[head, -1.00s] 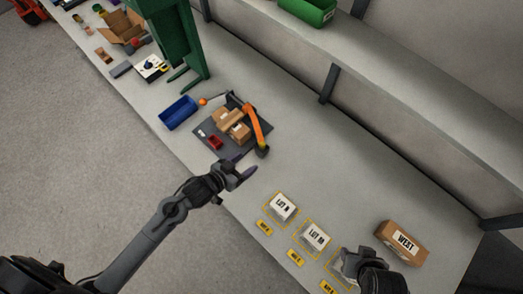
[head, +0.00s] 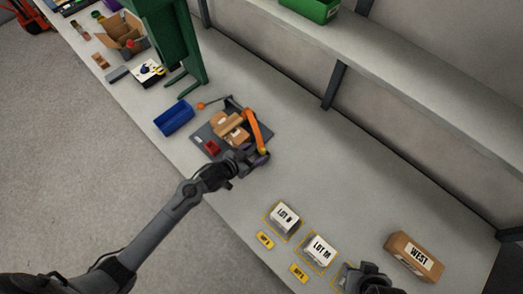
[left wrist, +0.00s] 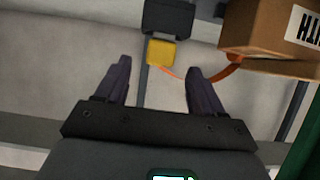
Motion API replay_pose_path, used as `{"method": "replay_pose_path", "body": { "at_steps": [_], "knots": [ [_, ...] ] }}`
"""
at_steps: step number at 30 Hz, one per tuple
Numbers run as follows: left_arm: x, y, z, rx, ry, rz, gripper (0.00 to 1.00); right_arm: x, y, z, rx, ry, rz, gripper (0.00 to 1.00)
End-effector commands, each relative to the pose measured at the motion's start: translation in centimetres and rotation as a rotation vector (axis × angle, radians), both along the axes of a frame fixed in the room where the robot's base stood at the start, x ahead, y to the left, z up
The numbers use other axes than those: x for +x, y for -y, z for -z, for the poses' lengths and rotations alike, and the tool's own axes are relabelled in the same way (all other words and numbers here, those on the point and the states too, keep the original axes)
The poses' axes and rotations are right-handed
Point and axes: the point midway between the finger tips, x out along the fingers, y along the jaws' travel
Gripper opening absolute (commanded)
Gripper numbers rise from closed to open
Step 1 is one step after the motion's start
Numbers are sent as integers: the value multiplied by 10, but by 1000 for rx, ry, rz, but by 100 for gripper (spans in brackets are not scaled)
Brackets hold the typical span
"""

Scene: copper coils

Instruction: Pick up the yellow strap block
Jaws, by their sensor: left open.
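The yellow strap block (left wrist: 161,52) shows between and just beyond my left fingers in the left wrist view, below a dark block. An orange strap (left wrist: 224,76) runs from its side toward a cardboard box. In the head view the orange strap (head: 253,128) arches over the boxes, and the yellow block (head: 263,151) is a small spot at its lower end. My left gripper (head: 257,160) is beside that end, open and empty; its fingers (left wrist: 158,68) also show in the wrist view. My right gripper (head: 352,277) is at the bottom edge; its jaws are unclear.
White lot blocks (head: 285,219) and the WEST box (head: 414,256) are to the right. The bench behind the gripper is clear.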

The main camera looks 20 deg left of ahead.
Motion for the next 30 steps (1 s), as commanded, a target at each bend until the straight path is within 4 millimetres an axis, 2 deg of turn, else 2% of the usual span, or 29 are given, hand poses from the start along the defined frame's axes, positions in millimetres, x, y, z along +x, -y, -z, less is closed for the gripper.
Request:
{"method": "replay_pose_path", "body": {
  "at_steps": [10, 21, 30],
  "knots": [
    [36, 15, 14, -1, 1, 0, 68, 0, 0, -3, 2, 0, 2, 43],
    [40, 17, 17, 0, 1, 0, 67, 0, -2, -3, 9, -1, 6, 43],
    [40, 17, 17, 0, 1, 0, 21, 0, -2, -3, 10, -1, 7, 43]
  ]
}}
